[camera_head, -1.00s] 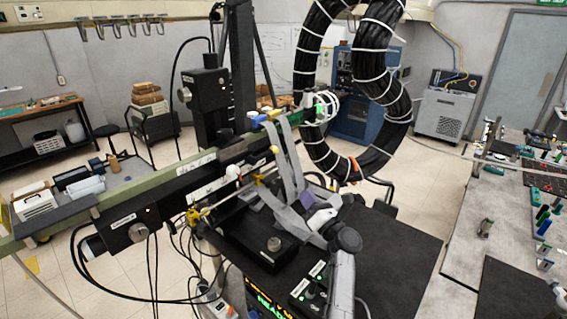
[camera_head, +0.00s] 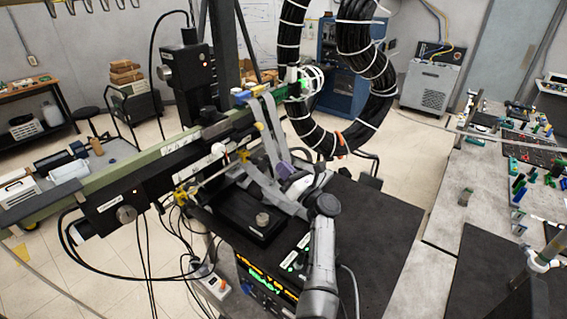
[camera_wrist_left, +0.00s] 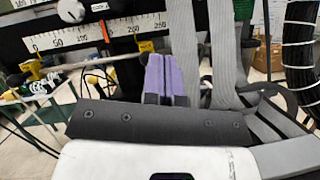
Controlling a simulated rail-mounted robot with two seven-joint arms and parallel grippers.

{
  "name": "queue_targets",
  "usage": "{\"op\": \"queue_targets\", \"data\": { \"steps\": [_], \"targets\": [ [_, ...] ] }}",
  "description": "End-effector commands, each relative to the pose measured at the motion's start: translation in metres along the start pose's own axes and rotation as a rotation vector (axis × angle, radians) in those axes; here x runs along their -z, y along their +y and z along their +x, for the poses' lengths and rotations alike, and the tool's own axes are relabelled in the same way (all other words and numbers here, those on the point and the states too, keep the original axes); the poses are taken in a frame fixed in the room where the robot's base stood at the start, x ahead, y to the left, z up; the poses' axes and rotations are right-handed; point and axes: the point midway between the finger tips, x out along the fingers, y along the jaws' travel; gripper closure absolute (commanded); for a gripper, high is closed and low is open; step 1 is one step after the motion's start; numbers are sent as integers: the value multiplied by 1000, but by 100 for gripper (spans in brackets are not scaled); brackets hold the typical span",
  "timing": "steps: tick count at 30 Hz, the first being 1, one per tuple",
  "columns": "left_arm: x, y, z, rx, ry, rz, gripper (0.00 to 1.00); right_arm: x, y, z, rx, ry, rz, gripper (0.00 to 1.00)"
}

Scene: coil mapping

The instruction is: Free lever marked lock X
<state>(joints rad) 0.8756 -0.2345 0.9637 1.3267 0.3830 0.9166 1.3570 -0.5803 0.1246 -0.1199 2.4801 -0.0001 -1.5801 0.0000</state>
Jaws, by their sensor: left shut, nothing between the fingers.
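A white round knob (camera_wrist_left: 71,10) with a label reading LOCK X beside it sits on the black scale rail at the upper left in the left wrist view. It seems to be the white knob (camera_head: 218,150) on the rail in the head view. My left gripper (camera_head: 283,166) has purple fingers, shut together and empty. In the left wrist view, the shut fingers (camera_wrist_left: 166,62) are to the right of the knob and below it, apart from it. Grey straps hang right beside the fingers. My right gripper is not in view.
Yellow clamps (camera_head: 181,197) and a thin rod lie along the rail. A thick black cable coil (camera_head: 372,95) hangs behind. A black table (camera_head: 375,225) with a control box (camera_head: 268,275) stands in front. Its right part is clear.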

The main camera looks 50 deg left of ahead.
Motion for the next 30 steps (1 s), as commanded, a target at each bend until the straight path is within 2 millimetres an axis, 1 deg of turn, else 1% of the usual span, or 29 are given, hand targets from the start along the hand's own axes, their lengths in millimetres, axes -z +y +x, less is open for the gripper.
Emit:
{"op": "queue_targets", "data": {
  "steps": [1,3,9,12,13,15,19,24,30],
  "targets": [
    [-4,2,13,-2,0,1,100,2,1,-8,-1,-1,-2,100],
    [-5,2,27,-4,1,0,100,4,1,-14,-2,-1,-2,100],
    [-4,2,64,-2,0,1,100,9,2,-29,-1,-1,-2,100],
    [-4,2,80,-2,1,0,100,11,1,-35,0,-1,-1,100],
    [-10,2,82,-1,2,-2,100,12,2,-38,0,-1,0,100],
    [-16,1,88,0,1,-1,100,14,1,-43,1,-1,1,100],
    [-24,1,96,0,1,-2,100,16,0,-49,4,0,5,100],
    [-28,0,101,0,1,0,100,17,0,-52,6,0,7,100],
    [-28,0,102,0,1,0,100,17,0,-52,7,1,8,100]
  ]
}}
